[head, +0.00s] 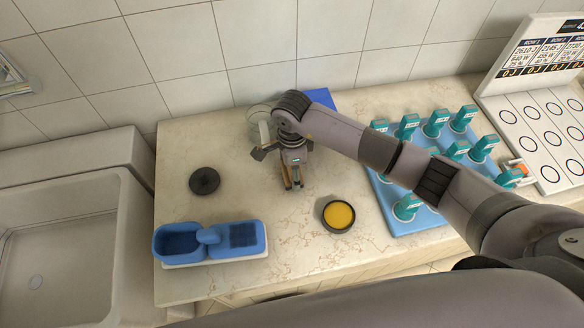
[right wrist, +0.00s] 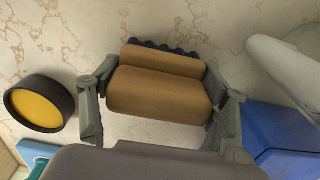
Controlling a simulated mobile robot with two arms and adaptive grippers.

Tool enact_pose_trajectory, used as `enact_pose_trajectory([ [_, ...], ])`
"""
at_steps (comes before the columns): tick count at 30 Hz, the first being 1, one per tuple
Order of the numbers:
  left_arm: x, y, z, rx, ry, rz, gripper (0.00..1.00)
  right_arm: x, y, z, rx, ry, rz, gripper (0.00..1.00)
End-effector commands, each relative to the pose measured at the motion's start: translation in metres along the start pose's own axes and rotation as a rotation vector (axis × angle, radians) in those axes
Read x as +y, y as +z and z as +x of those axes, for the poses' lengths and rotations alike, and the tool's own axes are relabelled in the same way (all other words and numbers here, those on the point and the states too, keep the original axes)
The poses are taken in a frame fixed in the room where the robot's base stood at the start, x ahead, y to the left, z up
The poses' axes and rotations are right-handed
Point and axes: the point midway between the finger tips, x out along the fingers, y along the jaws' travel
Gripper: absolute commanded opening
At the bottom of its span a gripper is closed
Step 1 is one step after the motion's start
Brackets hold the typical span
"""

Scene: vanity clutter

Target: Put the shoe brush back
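The shoe brush has a brown wooden back and dark bristles (right wrist: 160,90). In the right wrist view it lies crosswise between the fingers, which press against its two ends. My right gripper (right wrist: 158,112) is shut on it. In the head view my right gripper (head: 291,182) points down over the middle of the counter, and only a little of the brush shows. I cannot tell whether the brush touches the counter. A blue holder (head: 209,241) with two dark-blue recessed parts sits at the counter's front left. My left gripper is not in view.
An open tin of yellow polish (head: 339,216) stands right of the gripper, and a black round lid (head: 204,181) lies to its left. A blue board (head: 420,214) with several teal-topped items is at right. A sink (head: 60,240) lies left of the counter.

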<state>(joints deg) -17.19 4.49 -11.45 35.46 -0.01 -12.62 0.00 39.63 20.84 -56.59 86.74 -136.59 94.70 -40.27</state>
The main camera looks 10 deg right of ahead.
Motion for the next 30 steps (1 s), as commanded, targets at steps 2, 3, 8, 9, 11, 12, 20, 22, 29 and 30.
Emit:
enact_pose_trajectory([
  [2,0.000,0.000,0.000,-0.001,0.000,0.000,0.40,0.000,0.000,-0.001,0.000,0.000,0.000,0.76],
  [3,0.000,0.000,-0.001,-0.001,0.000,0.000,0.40,0.000,0.000,-0.001,0.000,0.000,0.000,0.79],
  [8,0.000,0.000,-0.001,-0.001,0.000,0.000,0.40,0.000,0.000,-0.001,0.000,0.000,0.000,0.86],
  [9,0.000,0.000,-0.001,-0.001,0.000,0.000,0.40,0.000,0.000,-0.001,0.000,0.000,0.001,0.86],
  [11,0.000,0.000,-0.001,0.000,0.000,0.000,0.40,0.000,0.000,-0.001,0.000,0.000,0.001,0.86],
  [12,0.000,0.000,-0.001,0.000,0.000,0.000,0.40,0.000,0.000,-0.001,0.000,0.000,0.001,0.86],
  [20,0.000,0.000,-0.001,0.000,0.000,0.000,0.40,-0.001,0.000,-0.008,-0.002,-0.003,0.000,0.86],
  [22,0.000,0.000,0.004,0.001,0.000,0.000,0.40,-0.002,0.000,-0.018,-0.001,-0.005,0.001,0.86],
  [29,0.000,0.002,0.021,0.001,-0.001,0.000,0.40,-0.002,0.000,-0.067,-0.001,-0.007,-0.001,0.86],
  [30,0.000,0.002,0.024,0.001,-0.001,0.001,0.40,-0.002,-0.001,-0.076,0.000,-0.007,0.000,0.86],
])
